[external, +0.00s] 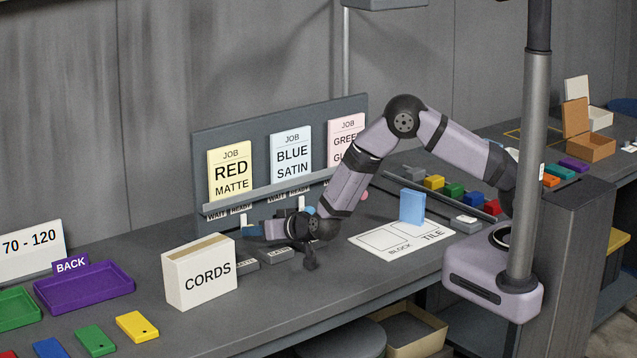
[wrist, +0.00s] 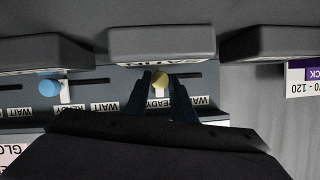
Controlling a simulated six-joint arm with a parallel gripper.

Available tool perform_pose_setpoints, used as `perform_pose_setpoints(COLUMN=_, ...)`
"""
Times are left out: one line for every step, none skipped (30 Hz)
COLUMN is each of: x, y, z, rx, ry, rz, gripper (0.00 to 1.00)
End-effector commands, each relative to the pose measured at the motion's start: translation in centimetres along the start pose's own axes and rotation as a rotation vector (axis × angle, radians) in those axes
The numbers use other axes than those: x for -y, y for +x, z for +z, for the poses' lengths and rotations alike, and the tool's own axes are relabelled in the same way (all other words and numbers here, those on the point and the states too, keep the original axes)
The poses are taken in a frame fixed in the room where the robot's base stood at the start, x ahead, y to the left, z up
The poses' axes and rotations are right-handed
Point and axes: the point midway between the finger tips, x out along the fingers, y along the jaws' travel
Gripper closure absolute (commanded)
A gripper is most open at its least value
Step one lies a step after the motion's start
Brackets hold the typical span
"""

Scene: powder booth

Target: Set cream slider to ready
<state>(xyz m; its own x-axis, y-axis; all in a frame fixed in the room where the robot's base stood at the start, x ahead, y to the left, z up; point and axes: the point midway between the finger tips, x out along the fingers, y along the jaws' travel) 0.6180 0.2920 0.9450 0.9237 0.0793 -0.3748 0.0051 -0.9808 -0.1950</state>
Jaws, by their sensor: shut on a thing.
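The cream slider knob (wrist: 161,80) sits in its slot in the wrist view, level with the READY label (wrist: 158,103). The WAIT label (wrist: 198,100) lies to its right in this upside-down view. My gripper (wrist: 162,92) is shut on the cream knob, with one dark finger on each side. In the external view my gripper (external: 260,231) reaches low to the panel (external: 230,135), under the yellow RED MATTE card (external: 230,172). A white slider tab (external: 243,220) shows there below READY. My gripper and the box in front hide the cream knob in the external view.
A blue slider knob (wrist: 48,88) is in the neighbouring slot. Grey labelled blocks (external: 274,254) stand close before the panel. The CORDS box (external: 200,273) is just left of my gripper. A light-blue tile (external: 412,206) stands on the white sheet (external: 385,242).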

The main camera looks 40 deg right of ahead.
Motion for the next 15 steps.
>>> perform_pose_setpoints(x=-0.49, y=0.06, z=0.0, rx=-0.001, ry=0.001, rz=0.011, gripper=1.0)
perform_pose_setpoints(x=-0.51, y=0.07, z=0.0, rx=-0.001, ry=0.001, rz=0.011, gripper=0.72)
perform_pose_setpoints(x=-0.52, y=0.07, z=0.01, rx=0.0, ry=0.001, rz=0.011, gripper=0.63)
perform_pose_setpoints(x=-0.51, y=0.07, z=0.01, rx=0.0, ry=0.001, rz=0.011, gripper=0.58)
perform_pose_setpoints(x=-0.49, y=0.07, z=0.01, rx=0.0, ry=0.001, rz=0.011, gripper=0.58)
perform_pose_setpoints(x=-0.45, y=0.06, z=0.01, rx=0.0, ry=0.001, rz=0.01, gripper=0.58)
perform_pose_setpoints(x=-0.42, y=0.06, z=0.01, rx=0.0, ry=0.001, rz=0.009, gripper=0.58)
perform_pose_setpoints(x=-0.4, y=0.06, z=0.01, rx=0.0, ry=0.001, rz=0.009, gripper=0.58)
perform_pose_setpoints(x=-0.37, y=0.05, z=0.01, rx=0.0, ry=0.001, rz=0.008, gripper=0.58)
perform_pose_setpoints(x=-0.35, y=0.05, z=0.02, rx=0.0, ry=0.001, rz=0.008, gripper=0.58)
perform_pose_setpoints(x=-0.33, y=0.05, z=0.02, rx=0.0, ry=0.001, rz=0.008, gripper=0.58)
perform_pose_setpoints(x=-0.31, y=0.03, z=0.02, rx=0.0, ry=0.0, rz=0.007, gripper=0.58)
perform_pose_setpoints(x=-0.3, y=0.0, z=0.03, rx=0.0, ry=0.0, rz=0.007, gripper=0.58)
perform_pose_setpoints(x=-0.28, y=-0.05, z=0.04, rx=0.0, ry=0.0, rz=0.007, gripper=0.58)
perform_pose_setpoints(x=-0.27, y=-0.16, z=0.06, rx=0.0, ry=0.0, rz=0.006, gripper=0.58)
